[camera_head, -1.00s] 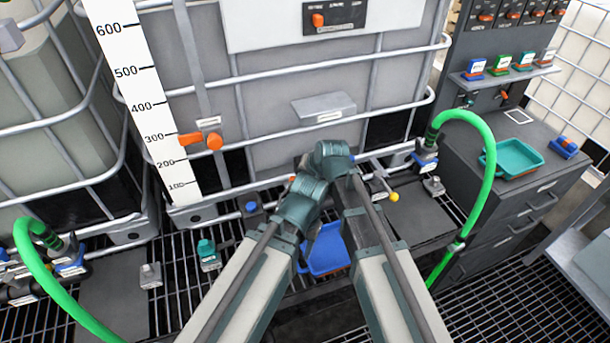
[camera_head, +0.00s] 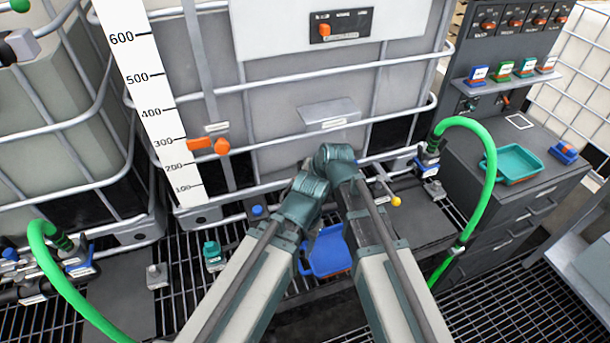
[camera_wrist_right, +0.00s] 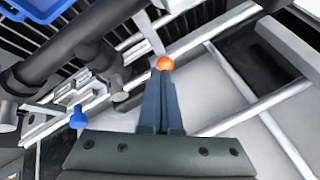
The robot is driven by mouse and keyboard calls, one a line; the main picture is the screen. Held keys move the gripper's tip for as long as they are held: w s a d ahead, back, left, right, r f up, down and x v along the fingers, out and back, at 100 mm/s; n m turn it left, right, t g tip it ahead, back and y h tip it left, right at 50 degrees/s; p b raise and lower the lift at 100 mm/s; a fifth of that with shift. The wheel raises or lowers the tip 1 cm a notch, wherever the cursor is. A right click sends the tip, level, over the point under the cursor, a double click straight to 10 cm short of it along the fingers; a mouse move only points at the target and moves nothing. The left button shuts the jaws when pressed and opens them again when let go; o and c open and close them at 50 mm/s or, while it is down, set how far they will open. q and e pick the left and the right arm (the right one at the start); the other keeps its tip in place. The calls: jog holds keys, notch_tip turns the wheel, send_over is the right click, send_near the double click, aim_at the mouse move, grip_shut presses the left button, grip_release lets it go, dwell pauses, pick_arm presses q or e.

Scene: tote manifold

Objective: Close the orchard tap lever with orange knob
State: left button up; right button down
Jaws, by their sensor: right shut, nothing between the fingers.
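An orange ball-shaped knob (camera_wrist_right: 165,63) shows in the right wrist view, with a thin pale lever running from it toward the top of that picture. My right gripper (camera_wrist_right: 164,82) is shut and empty. Its fingertips point at the knob and overlap its lower edge in the picture; I cannot tell whether they touch it. In the head view my arms meet in the middle, and their wrists hide this knob and both sets of fingertips. My left gripper's jaws do not show.
A blue knob (camera_wrist_right: 78,118) stands beside my right gripper, with dark pipes behind.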

pick_arm(q)
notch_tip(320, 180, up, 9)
jog(key=p, duration=0.7)
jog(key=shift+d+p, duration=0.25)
jog(key=shift+p, duration=0.15)
pick_arm(e)
jog(key=w+d+v, duration=0.1)
jog(key=v, duration=1)
jog(key=shift+d, duration=0.15)
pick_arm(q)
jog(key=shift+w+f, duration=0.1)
pick_arm(e)
jog(key=shift+f, duration=0.15)
jog(key=s+d+f+n+g+h, duration=0.15)
jog(key=s+d, duration=0.35)
jog(key=d, duration=0.5)
jog(key=s+d+f+g+h, duration=0.25)
jog(key=s+d, duration=0.35)
jog(key=d, duration=0.3)
pick_arm(q)
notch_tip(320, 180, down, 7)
jog(key=b, duration=0.7)
pick_arm(e)
jog(key=s+a+f+n+g+h, duration=0.1)
jog(key=s+a+f+n, duration=0.2)
jog(key=a, duration=0.8)
notch_tip(320, 180, down, 3)
jog(key=shift+s+f+n+g+h, duration=0.3)
jog(key=shift+s+n+g, duration=0.1)
jog(key=shift+s, duration=0.75)
